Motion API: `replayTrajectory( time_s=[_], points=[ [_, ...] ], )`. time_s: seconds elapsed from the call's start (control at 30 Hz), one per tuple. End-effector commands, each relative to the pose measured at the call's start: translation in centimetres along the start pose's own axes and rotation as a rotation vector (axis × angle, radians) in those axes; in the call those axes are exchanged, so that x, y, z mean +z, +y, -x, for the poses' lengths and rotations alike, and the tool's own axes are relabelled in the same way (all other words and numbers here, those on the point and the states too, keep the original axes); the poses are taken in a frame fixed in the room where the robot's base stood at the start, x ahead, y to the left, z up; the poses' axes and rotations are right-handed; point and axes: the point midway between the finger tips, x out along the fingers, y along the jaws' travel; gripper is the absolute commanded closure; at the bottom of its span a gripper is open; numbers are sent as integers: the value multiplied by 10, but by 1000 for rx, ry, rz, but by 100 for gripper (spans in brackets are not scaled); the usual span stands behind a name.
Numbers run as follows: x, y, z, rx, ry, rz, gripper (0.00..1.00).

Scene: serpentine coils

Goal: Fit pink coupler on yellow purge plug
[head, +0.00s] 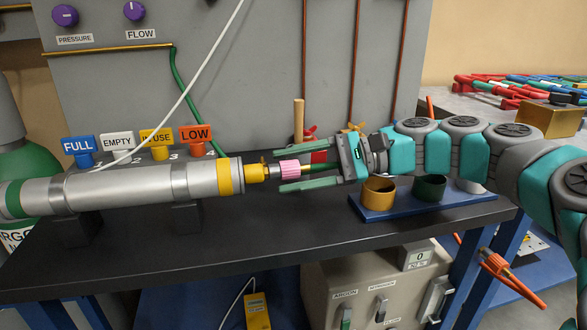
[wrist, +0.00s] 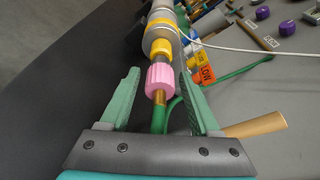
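The yellow purge plug (head: 255,173) sits on the right end of a long grey cylinder with a yellow end band; it also shows in the wrist view (wrist: 161,47). The pink coupler (head: 290,170) is in line with the plug, at the end of a short stem between them. In the wrist view the coupler (wrist: 160,76) has a brass piece and green hose behind it. I cannot tell how far it is seated. My gripper (head: 278,171) is open. Its green fingers stand on either side of the coupler, with gaps visible in the wrist view (wrist: 158,66).
The cylinder (head: 130,189) rests on clamps on a dark bench (head: 260,232). Tags including an orange LOW tag (head: 195,136) stand behind it. A blue base (head: 400,205) with a brass cup and a green cup sits below my arm. A wooden peg (head: 298,120) stands behind my gripper.

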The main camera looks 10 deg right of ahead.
Motion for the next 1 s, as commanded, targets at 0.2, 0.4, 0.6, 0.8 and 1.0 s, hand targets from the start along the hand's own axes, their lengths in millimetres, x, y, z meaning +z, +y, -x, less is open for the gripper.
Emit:
replayTrajectory(
  time_s=[0.2, 0.4, 0.6, 0.8, 1.0],
  points=[
    [0, 0, 0, 0, 1, 0, 27],
    [0, 0, 3, -1, 1, 0, 27],
    [-2, 0, 22, -5, 5, 0, 27],
    [-3, 0, 55, -4, 5, -1, 27],
    [-2, 0, 76, -2, 3, 0, 27]
  ],
)
